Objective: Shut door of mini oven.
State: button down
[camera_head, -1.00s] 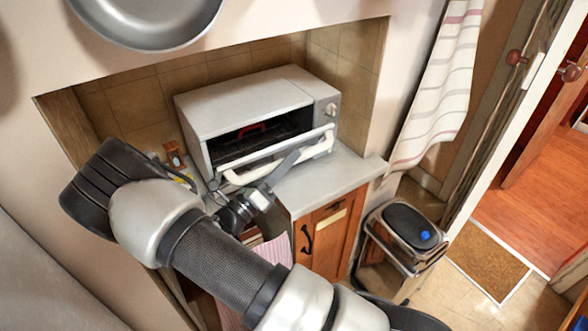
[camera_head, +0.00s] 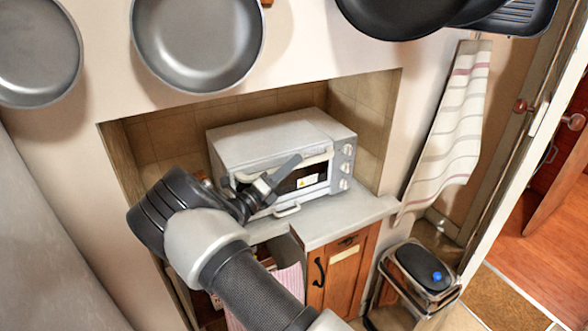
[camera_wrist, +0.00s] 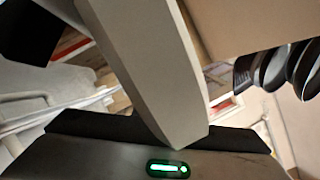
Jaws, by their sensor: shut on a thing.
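The mini oven (camera_head: 265,138) is a white-grey box with knobs on its right, standing in the wall niche. Its door (camera_head: 318,177) is upright or nearly so against the front, with a dark window and a warning label. Whether it is fully flush I cannot tell. The pale door handle (camera_head: 319,157) runs along its top edge. My gripper (camera_head: 282,172) is at the door's front, shut on the handle, and hides the left part of the door. In the wrist view a wide pale bar (camera_wrist: 150,70) fills the middle, too close to identify.
A lower handle (camera_head: 288,210) sticks out beneath the door. The grey counter (camera_head: 350,213) is bare right of the oven. Pans (camera_head: 197,42) hang above the niche. A striped towel (camera_head: 447,135) hangs to the right, above a bin (camera_head: 425,267).

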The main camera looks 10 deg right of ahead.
jog(key=shift+a+f, duration=0.1)
jog(key=c, duration=1.8)
grip_release()
jog(key=shift+o, duration=0.2)
jog(key=b+v, duration=0.2)
jog(key=v, duration=1.5)
jog(key=shift+s+b, duration=0.2)
jog(key=shift+b, duration=0.1)
jog(key=shift+a, duration=0.1)
